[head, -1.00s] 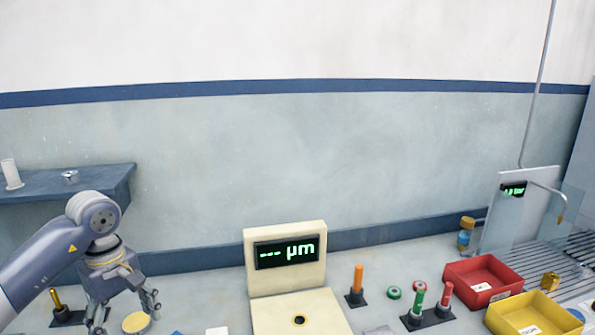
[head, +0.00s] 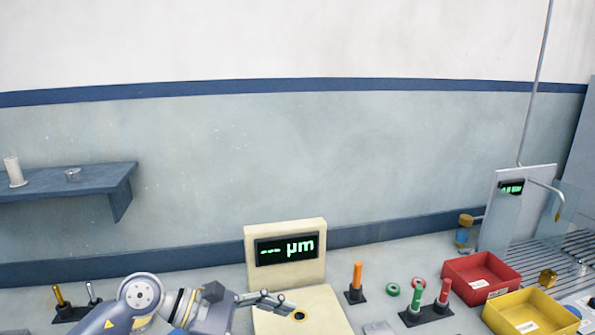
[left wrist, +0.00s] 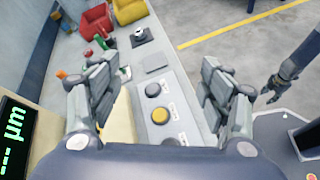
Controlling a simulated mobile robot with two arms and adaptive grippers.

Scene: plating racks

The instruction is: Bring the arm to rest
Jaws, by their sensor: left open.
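My left arm comes in low from the left in the head view. Its gripper (head: 275,302) points right, in front of the cream gauge (head: 285,242) with the "--- µm" display, and covers part of the gauge's base. In the left wrist view the two fingers of this gripper (left wrist: 160,85) stand wide apart with nothing between them. The gauge's display (left wrist: 14,135) shows at the lower left there. What seems to be my right gripper (left wrist: 272,90) hangs at the right of that view, over the floor; its finger gap is unclear.
A red bin (head: 480,278) and a yellow bin (head: 530,312) stand at the right. Orange (head: 357,276), green and red pegs stand right of the gauge. A blue shelf (head: 70,181) juts from the wall at left. A panel with a yellow button (left wrist: 160,115) lies below the fingers.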

